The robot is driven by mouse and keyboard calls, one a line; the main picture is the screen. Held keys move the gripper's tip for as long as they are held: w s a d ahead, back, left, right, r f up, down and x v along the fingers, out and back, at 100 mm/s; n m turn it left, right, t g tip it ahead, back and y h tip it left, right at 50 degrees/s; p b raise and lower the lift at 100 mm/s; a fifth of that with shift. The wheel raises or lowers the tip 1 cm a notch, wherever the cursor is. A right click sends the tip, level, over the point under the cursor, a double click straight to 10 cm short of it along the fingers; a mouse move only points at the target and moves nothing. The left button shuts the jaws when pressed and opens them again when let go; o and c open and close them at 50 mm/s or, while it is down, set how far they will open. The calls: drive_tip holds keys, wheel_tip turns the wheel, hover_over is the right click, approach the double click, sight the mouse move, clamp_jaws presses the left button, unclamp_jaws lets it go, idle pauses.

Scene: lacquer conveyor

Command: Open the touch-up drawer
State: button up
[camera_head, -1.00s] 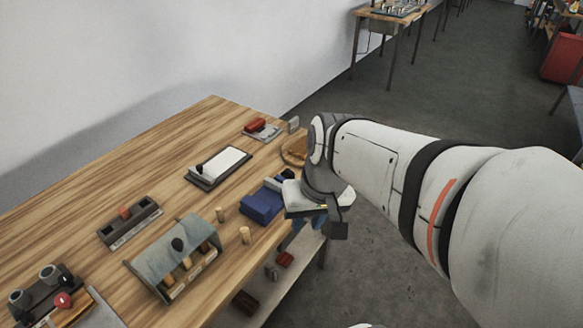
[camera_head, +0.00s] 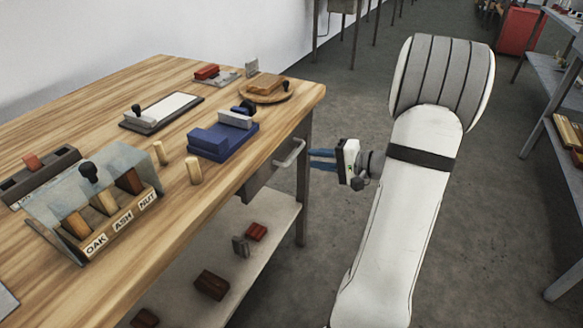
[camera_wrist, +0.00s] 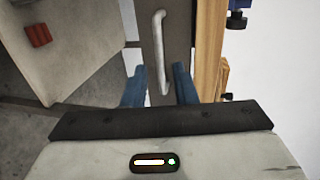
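The touch-up drawer (camera_head: 257,186) is a grey-fronted drawer under the right edge of the wooden table, and it looks shut. Its pale bar handle (camera_head: 290,153) sticks out toward my gripper. My gripper (camera_head: 311,160) has blue fingers pointing at the handle from the right, a little apart from it. In the wrist view the handle (camera_wrist: 160,52) lies lengthwise ahead, between the lines of the two blue fingers (camera_wrist: 159,84). The drawer front (camera_wrist: 150,40) shows behind the handle.
The wooden table (camera_head: 240,105) bears a blue block (camera_head: 222,142), a round wooden board (camera_head: 268,95) and a labelled rack (camera_head: 120,218). A lower shelf (camera_head: 215,255) holds several dark red blocks. A table leg (camera_head: 303,190) stands near my fingers.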

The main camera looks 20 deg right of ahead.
sight(294, 154)
drive_tip(key=x, duration=0.7)
drive_tip(key=shift+w+f+b, duration=0.1)
drive_tip(key=shift+w+b, duration=0.25)
drive_tip(key=shift+b, duration=0.05)
clamp_jaws()
drive_tip(key=shift+a, duration=0.1)
